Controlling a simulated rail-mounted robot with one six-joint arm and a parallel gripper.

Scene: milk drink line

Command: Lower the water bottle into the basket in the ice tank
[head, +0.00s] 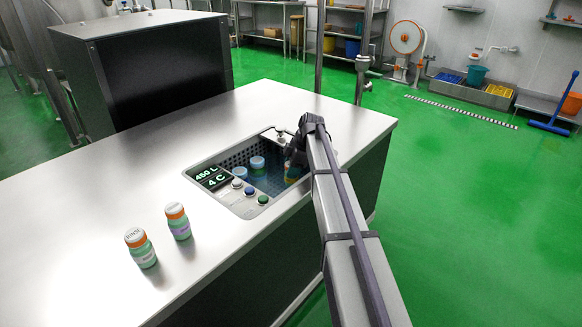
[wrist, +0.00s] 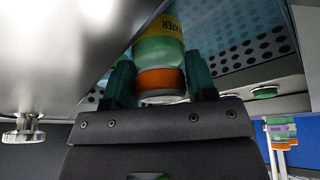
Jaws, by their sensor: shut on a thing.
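My gripper (head: 294,158) reaches down into the ice tank (head: 208,160) at its right end. It is shut on the water bottle (head: 290,174), a green bottle with a yellow label and an orange cap. In the wrist view the bottle (wrist: 158,50) sits between the two dark green fingers (wrist: 160,82), its orange cap nearest the wrist. The perforated basket (head: 240,158) lines the tank, and its holed wall also shows in the wrist view (wrist: 250,55). The bottle's lower end is hidden in the head view, so I cannot tell whether it touches the basket floor.
Pale blue-topped items (head: 257,162) are in the tank's water. Two orange-capped bottles (head: 141,248) (head: 178,221) stand on the counter at left. A tap-like fitting (head: 281,136) is behind my gripper.

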